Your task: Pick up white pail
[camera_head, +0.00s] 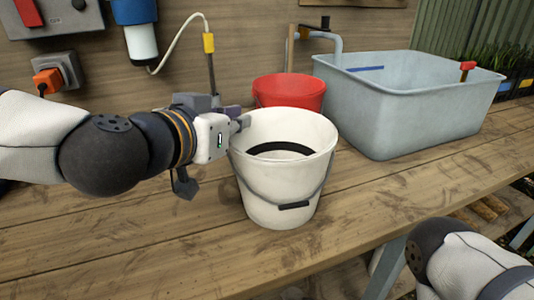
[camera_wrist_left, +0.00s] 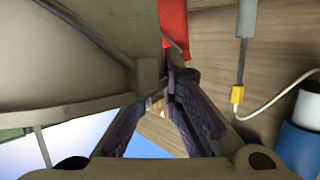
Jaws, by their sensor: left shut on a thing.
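The white pail (camera_head: 280,180) is upright at the middle of the wooden bench, its dark-gripped wire handle hanging down the front. Whether its base touches the bench or is slightly raised, I cannot tell. My left gripper (camera_head: 239,123) comes in from the left and is shut on the pail's rim at its left side. In the left wrist view the pail's wall (camera_wrist_left: 70,75) fills the upper left, beside the converging fingers (camera_wrist_left: 168,100). The exact contact is partly hidden there. My right forearm shows at the lower right of the head view; its gripper is out of view.
A red bucket (camera_head: 290,91) stands close behind the pail. A large grey basin (camera_head: 400,115) stands to the right. A wall socket with an orange plug (camera_head: 47,82) and a blue-white device (camera_head: 138,30) hang at the left. The bench front (camera_head: 160,250) is clear.

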